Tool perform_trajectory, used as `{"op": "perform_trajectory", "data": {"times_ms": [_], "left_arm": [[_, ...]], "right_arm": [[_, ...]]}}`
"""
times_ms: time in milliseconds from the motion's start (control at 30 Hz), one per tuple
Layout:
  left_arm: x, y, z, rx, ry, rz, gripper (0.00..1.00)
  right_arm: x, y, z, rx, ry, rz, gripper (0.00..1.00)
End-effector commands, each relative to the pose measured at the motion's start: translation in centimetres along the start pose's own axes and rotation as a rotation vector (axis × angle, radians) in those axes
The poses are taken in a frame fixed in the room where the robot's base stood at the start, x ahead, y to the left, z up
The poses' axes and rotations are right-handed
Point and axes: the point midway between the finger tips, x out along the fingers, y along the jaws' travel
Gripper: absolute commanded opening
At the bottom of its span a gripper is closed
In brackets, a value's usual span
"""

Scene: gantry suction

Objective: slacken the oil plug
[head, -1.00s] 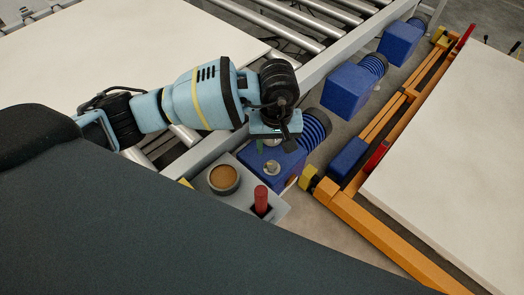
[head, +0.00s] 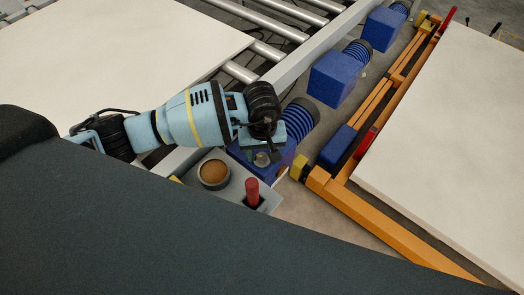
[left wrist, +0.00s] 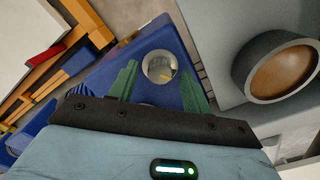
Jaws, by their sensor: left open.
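The oil plug (head: 262,159) is a round, silvery cap on top of the nearest blue gear unit (head: 240,158). In the left wrist view the plug (left wrist: 159,67) shows as a shiny disc on the blue face (left wrist: 128,48). My left gripper (head: 262,150) is above the plug in the head view and partly covers it. In the left wrist view its green fingers (left wrist: 160,80) are apart and empty, with the plug seen between and just past their tips. I cannot tell whether a finger touches it. My right gripper is not in view.
A grey box beside the gear unit carries an amber round lamp (head: 213,173) and a red lever (head: 252,191), close to the gripper. A grey rail and rollers (head: 268,50) run behind. More blue units (head: 336,75) and an orange frame (head: 360,215) stand to the right.

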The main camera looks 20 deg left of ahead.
Motion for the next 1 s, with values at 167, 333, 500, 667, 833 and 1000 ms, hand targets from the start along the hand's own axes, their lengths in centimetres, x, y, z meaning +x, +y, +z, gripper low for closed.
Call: {"op": "perform_trajectory", "data": {"times_ms": [167, 333, 500, 667, 833, 1000], "left_arm": [[0.21, 0.02, 0.02, 0.001, 0.0, 0.0, 0.49], [0.19, 0.02, 0.02, 0.001, 0.0, 0.0, 0.42], [0.17, 0.02, 0.01, 0.001, 0.0, 0.0, 0.2], [0.16, 0.02, 0.01, 0.001, 0.0, 0.0, 0.04], [0.14, 0.01, -0.01, -0.014, 0.001, 0.0, 0.04], [0.06, 0.0, -0.06, -0.077, 0.002, 0.0, 0.04]], "right_arm": [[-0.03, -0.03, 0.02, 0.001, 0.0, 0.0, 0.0], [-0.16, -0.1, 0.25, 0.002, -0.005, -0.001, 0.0], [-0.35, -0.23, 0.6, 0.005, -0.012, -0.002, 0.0], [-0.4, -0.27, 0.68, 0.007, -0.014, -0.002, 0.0], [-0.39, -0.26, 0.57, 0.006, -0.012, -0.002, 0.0], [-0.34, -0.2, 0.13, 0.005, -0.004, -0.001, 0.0]]}}
